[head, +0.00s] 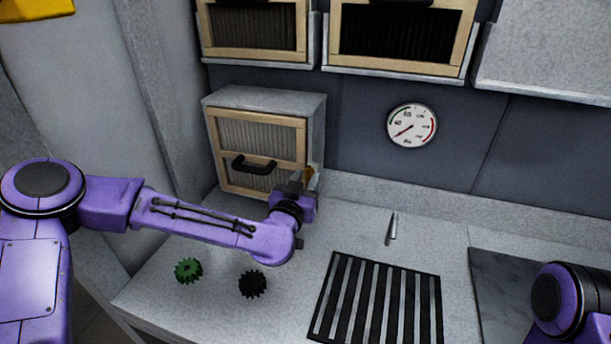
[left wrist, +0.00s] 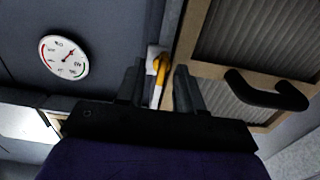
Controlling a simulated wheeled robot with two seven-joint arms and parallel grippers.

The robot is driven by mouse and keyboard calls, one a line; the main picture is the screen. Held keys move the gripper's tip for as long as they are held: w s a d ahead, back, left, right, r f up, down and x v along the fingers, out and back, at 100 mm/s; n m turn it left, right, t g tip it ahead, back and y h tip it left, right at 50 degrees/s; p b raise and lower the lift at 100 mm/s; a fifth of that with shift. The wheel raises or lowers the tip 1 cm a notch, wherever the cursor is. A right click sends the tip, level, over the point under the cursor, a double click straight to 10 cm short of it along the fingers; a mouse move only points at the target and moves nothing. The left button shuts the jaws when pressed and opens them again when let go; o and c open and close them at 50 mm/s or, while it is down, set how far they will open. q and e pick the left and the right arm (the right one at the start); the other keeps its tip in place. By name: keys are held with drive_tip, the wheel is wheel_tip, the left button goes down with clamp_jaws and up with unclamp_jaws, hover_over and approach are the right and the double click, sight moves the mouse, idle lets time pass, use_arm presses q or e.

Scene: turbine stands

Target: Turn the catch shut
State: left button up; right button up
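The catch (left wrist: 160,70) is a small yellow-orange lever by a pale mount, beside the edge of the cabinet's framed front. In the head view, a bit of the catch (head: 312,176) shows at the cabinet's right front edge, partly hidden by my gripper. The grey cabinet (head: 265,101) has a beige-framed slatted front with a black handle (head: 254,165), and the front looks closed. My left gripper (head: 303,180) is at the catch. In the left wrist view its fingers (left wrist: 159,88) are apart on either side of the lever, with gaps showing. My right gripper is out of view.
A green gear (head: 188,270) and a black gear (head: 252,284) lie on the bench below my left arm. A black slotted grate (head: 378,300) and a small pale pointed piece (head: 392,229) lie to the right. A round gauge (head: 411,125) is on the wall.

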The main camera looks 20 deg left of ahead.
use_arm(q)
drive_tip(key=shift+w+a, duration=0.15)
drive_tip(key=shift+w, duration=0.3)
drive_tip(key=shift+r, duration=0.1)
